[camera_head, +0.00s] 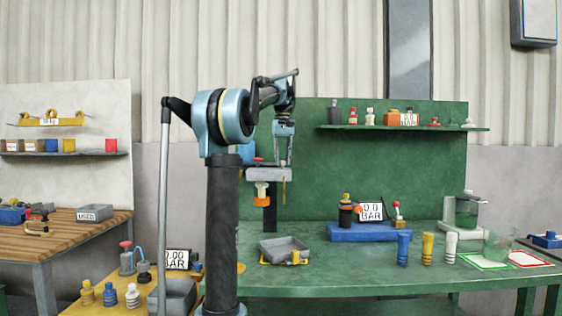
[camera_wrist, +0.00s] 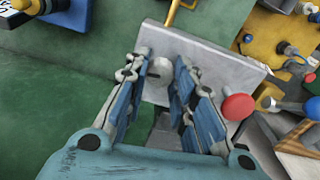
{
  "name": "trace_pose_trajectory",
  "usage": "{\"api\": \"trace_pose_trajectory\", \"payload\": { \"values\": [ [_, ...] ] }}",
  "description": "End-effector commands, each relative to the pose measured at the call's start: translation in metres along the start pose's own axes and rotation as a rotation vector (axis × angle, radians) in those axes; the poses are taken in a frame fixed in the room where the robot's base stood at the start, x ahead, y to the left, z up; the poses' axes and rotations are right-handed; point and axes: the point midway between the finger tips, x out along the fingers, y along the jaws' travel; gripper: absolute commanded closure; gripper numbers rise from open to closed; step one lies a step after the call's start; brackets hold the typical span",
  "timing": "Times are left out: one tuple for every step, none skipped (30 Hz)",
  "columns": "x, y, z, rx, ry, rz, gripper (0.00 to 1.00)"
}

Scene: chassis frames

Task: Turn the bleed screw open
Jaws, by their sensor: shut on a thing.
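The bleed screw (camera_wrist: 159,76) is a round grey head on the face of a grey metal block (camera_wrist: 205,72), upper middle of the wrist view. My gripper (camera_wrist: 160,84) has its blue fingers on either side of the screw and is shut on it. A red knob (camera_wrist: 238,107) sits on the same block to the right. In the head view the block (camera_head: 268,174) stands on a dark post, with an orange part below it, and my gripper (camera_head: 283,160) points down onto its top. The screw itself is too small to make out there.
A blue base with a gauge reading 0.0 BAR (camera_head: 370,211) stands on the green bench right of the block. Blue, yellow and white fittings stand farther right. A yellow table with fittings is at lower left.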

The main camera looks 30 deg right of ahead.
Motion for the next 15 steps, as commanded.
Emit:
{"api": "trace_pose_trajectory", "payload": {
  "values": [
    [-0.0001, -0.0011, -0.0006, -0.001, 0.001, -0.002, 1.0],
    [-0.0002, -0.0011, -0.0005, -0.001, 0.001, -0.002, 1.0],
    [-0.0002, -0.0011, -0.0006, -0.002, 0.001, -0.002, 0.72],
    [-0.0002, -0.0011, -0.0006, -0.002, 0.001, -0.002, 0.65],
    [-0.0002, -0.0011, -0.0006, -0.002, 0.001, -0.002, 0.58],
    [-0.0002, -0.001, -0.0005, -0.002, 0.001, -0.002, 0.56],
    [-0.0001, -0.0009, -0.0005, -0.002, 0.001, -0.002, 0.56],
    [-0.0001, -0.0008, -0.0004, -0.002, 0.001, -0.002, 0.56],
    [-0.0001, -0.0007, -0.0004, -0.002, 0.001, -0.001, 0.56],
    [-0.0002, -0.0006, -0.0003, -0.002, 0.001, -0.001, 0.56],
    [-0.0001, -0.0006, -0.0003, -0.002, 0.001, -0.001, 0.56],
    [-0.0001, -0.0005, -0.0003, -0.001, 0.001, -0.001, 0.56],
    [-0.0001, -0.0004, -0.0002, -0.001, 0.001, -0.001, 0.56],
    [-0.0002, -0.0004, -0.0002, -0.001, 0.001, -0.001, 0.56],
    [-0.0005, -0.0003, -0.0002, -0.001, 0.001, -0.001, 0.56]
  ]
}}
